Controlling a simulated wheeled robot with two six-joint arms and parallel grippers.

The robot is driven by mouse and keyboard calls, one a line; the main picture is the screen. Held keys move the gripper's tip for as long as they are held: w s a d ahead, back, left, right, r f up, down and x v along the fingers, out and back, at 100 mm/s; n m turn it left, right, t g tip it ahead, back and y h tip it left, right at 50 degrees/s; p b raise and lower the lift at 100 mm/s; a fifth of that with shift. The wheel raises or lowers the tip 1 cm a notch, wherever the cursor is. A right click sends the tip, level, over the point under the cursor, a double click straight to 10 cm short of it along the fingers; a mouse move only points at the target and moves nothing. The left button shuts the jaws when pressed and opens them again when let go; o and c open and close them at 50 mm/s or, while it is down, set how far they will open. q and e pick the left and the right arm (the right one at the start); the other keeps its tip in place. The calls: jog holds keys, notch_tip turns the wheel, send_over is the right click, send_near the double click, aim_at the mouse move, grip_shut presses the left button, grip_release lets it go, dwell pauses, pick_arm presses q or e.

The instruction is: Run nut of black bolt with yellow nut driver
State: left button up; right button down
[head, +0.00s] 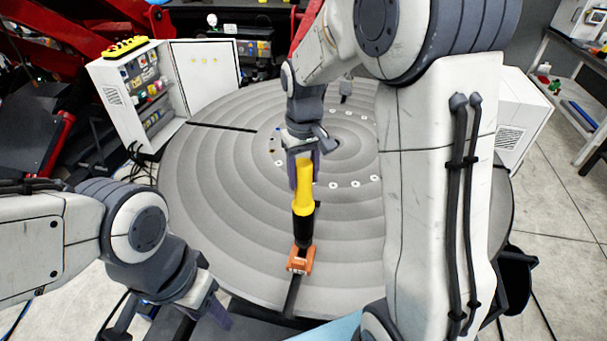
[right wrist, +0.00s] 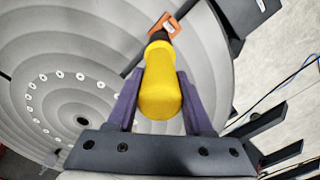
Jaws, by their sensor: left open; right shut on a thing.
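The nut driver has a yellow handle (head: 304,198) and a black lower part (head: 303,230). My right gripper (head: 304,170) is shut on the yellow handle. The right wrist view shows the handle (right wrist: 160,88) between its two purple fingers. The driver's black end points at an orange fixture (head: 300,262) near the front rim of the round grey table (head: 225,235). I cannot tell whether the driver touches the fixture. The black bolt and its nut cannot be made out. My left gripper (head: 172,318) is open and empty at the lower left, outside the table rim.
A dark slot or bar (head: 292,296) runs from the fixture to the rim. A ring of small white-rimmed holes (head: 334,185) surrounds the table centre. A white control cabinet (head: 128,95) stands behind at the left. A workbench (head: 570,100) stands at the far right. Most of the table top is bare.

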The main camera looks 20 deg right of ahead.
aim_at(304, 202)
jog(key=shift+f+b, duration=1.25)
jog(key=shift+f, duration=0.65)
jog(key=shift+r, duration=0.15)
jog(key=shift+f+b, duration=0.6)
jog(key=shift+f, duration=1.55)
dwell(2.0)
jog(key=shift+s+f, duration=0.1)
jog(key=shift+f, duration=0.2)
dwell(1.5)
